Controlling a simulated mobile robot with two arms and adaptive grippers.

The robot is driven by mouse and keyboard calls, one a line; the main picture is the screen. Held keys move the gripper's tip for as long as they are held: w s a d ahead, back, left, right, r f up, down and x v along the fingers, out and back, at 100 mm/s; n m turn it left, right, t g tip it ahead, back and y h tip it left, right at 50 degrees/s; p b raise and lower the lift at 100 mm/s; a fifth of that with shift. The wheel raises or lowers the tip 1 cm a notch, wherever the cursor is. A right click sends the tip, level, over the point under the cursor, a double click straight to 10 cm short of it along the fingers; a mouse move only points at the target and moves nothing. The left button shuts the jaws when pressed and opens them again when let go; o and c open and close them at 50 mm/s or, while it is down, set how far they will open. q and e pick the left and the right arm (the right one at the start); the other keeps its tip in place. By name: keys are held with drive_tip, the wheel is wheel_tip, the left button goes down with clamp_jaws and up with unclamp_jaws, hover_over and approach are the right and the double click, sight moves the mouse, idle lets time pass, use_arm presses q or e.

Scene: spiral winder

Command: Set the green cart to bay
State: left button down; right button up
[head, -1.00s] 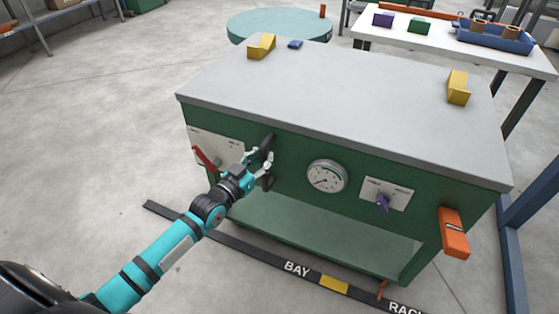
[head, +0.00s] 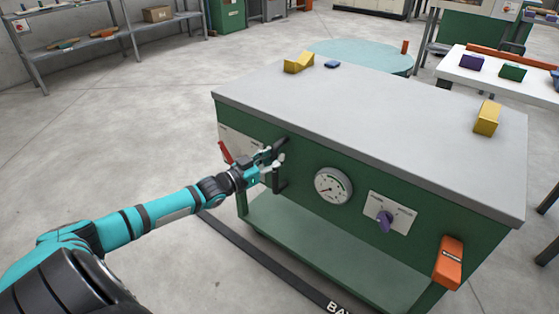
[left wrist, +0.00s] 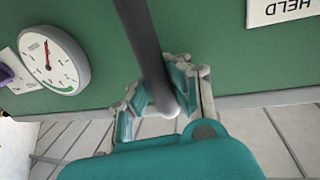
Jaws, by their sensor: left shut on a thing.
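The green cart (head: 365,258) has a grey top (head: 380,115) and fills the middle of the head view. My left gripper (head: 276,166) is shut on the black upright handle (head: 281,184) on the cart's front, left of the round gauge (head: 333,186). In the left wrist view the fingers (left wrist: 160,95) close around the dark handle bar (left wrist: 143,45). A dark floor strip (head: 262,254) runs along the cart's front; its lettering "BA" (head: 338,308) is cut off by the bottom edge. My right gripper is out of view.
The front also has a red lever (head: 225,152), a purple knob (head: 385,220) and an orange piece (head: 448,262). A round teal table (head: 385,58) stands behind the cart, a white table (head: 515,92) at right. Floor at left is clear up to the shelves (head: 90,40).

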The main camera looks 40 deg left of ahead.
use_arm(q)
drive_tip(key=shift+s+f, duration=0.15)
drive_tip(key=shift+f, duration=0.3)
drive_tip(key=c, duration=1.9)
unclamp_jaws()
drive_tip(key=o, duration=0.5)
drive_tip(key=shift+s+a+r, duration=0.1)
drive_tip(key=shift+s+r, duration=0.1)
drive_tip(key=shift+o, duration=1.2)
drive_tip(key=shift+w+r, duration=0.1)
drive_tip(key=shift+w, duration=0.05)
drive_tip(key=v, duration=1.2)
